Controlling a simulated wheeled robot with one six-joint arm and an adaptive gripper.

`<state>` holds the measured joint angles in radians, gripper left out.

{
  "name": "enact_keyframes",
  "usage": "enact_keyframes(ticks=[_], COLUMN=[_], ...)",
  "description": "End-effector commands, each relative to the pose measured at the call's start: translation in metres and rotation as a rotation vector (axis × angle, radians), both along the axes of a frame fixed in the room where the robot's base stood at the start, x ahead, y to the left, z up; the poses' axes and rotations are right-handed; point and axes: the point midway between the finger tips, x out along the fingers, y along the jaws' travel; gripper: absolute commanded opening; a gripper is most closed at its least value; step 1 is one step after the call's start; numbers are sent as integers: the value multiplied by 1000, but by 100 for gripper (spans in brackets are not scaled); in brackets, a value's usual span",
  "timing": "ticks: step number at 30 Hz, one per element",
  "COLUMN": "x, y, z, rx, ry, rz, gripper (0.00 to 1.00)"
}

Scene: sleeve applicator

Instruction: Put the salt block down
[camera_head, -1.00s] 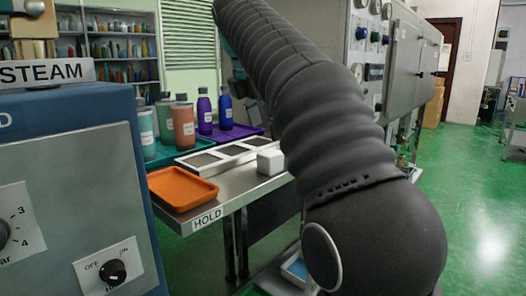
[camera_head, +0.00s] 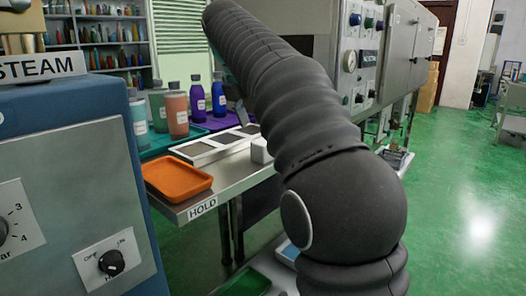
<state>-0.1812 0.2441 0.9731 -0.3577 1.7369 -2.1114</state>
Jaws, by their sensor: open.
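The salt block appears to be the small white block (camera_head: 260,151) on the steel table marked HOLD (camera_head: 228,184). It sits at the right end of a white frame with dark panels (camera_head: 212,147), and my arm covers its right side. I cannot tell whether it touches the frame. My dark, ribbed arm crosses the middle of the view and reaches toward the back.
An orange tray (camera_head: 176,179) is at the table's front left. Several bottles stand behind, on teal and purple (camera_head: 222,123) trays. A blue STEAM machine (camera_head: 75,190) fills the left. A grey panelled machine (camera_head: 385,60) stands behind my arm. Green floor at right is open.

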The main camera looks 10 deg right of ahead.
Motion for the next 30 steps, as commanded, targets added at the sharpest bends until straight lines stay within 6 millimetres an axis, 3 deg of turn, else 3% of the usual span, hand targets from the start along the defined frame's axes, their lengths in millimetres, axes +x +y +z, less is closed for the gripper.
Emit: enact_keyframes(ticks=[11, 20, 30], x=[5, 11, 12], y=[-9, -20, -21], z=[-26, -64, -67], rx=[0, 0, 1], ry=[0, 0, -1], rz=[-1, -1, -1], gripper=[76, 76, 74])
